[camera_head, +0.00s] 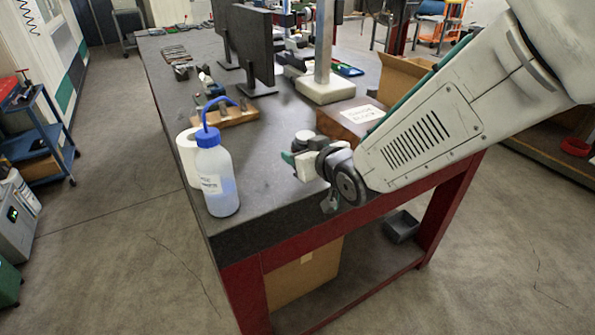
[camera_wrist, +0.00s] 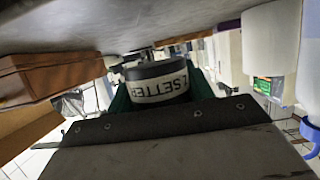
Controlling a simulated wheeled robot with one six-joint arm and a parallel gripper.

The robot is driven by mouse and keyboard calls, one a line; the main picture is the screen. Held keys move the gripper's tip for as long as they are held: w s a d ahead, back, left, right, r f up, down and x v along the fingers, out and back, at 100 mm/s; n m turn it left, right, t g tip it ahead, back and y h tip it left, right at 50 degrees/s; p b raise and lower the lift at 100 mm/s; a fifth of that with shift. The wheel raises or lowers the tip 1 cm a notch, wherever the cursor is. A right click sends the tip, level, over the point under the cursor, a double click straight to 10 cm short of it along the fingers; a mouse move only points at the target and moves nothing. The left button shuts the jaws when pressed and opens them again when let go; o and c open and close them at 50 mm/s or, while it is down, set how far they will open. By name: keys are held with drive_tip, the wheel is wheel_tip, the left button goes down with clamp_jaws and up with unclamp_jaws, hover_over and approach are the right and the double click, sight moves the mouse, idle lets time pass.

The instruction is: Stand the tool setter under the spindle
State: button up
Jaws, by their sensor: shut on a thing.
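The tool setter is a short dark cylinder (camera_wrist: 155,72) with a white band whose black letters read roughly "ZSETTER". In the wrist view it sits between the green fingers of my gripper (camera_wrist: 160,93), which is shut on it. In the head view my gripper (camera_head: 309,180) is low over the near right edge of the dark bench (camera_head: 270,180); the tool setter is hard to make out there. A pale upright column (camera_head: 324,45) on a white base (camera_head: 325,88) stands farther back on the bench. I cannot clearly pick out a spindle on it.
A blue-capped bottle (camera_head: 216,180) and white roll (camera_head: 187,155) stand to the left. A wooden rack (camera_head: 225,118) and dark monitors (camera_head: 250,45) are farther back. Bare bench lies between bottle and gripper.

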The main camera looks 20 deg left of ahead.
drive_tip(key=shift+f, duration=2.2)
drive_tip(key=shift+f, duration=0.1)
drive_tip(key=o, duration=1.5)
drive_tip(key=shift+f, duration=0.1)
drive_tip(key=shift+r, duration=0.2)
drive_tip(key=v, duration=1.2)
